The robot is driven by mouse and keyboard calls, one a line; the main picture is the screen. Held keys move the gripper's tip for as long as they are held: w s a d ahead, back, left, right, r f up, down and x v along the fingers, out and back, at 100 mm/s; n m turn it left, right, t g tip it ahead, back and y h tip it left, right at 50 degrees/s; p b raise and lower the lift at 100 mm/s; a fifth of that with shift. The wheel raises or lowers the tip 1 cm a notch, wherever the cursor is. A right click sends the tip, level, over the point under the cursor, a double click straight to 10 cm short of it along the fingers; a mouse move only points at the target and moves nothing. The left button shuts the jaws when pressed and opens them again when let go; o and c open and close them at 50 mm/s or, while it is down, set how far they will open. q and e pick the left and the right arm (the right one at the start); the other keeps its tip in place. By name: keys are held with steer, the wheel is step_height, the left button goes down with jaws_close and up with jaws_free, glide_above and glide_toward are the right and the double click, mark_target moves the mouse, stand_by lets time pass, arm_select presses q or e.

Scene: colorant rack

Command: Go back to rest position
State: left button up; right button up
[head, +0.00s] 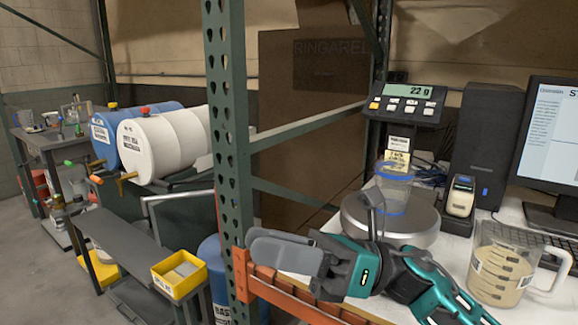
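My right gripper (287,252) comes in from the lower right, with dark grey fingers pointing left in front of the rack's orange beam. The fingers overlap in this view, so I cannot tell whether there is a gap between them; no held object shows. A clear cup with a blue rim (396,188) stands on the round metal pan of the scale (412,222), partly behind a grey part above my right gripper. The scale display (404,91) appears to read 22 g. My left gripper is not in view.
A green rack post (228,130) and orange beam (300,298) stand close to my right gripper. A measuring jug (503,270), small device (461,196) and monitor (555,140) crowd the right table. White (165,143) and blue (100,135) drums and a yellow bin (180,288) are left.

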steer(key=w+d+f+m+t+h, duration=0.25)
steer(key=f+m+t, duration=0.35)
steer(key=m, duration=0.5)
steer(key=w+d+f+m+t+h, duration=0.2)
steer(key=d+f+m+t+h, duration=0.25)
steer(key=m+t, duration=0.55)
steer(key=w+d+f+m+t+h, duration=0.25)
steer(key=f+m+t, duration=0.35)
steer(key=m, duration=0.6)
steer(key=s+d+f+m+g+h, duration=0.3)
steer(key=s+d+f+m+h, duration=0.2)
steer(key=f, duration=0.7)
steer(key=s+d+f+m+g+h, duration=0.4)
steer(key=s+d+f+m+h, duration=0.1)
steer(key=s+f+m, duration=0.5)
step_height(320, 180, down, 3)
steer(key=shift+r+m, duration=0.15)
steer(key=shift+m, duration=0.55)
steer(key=shift+c, duration=0.2)
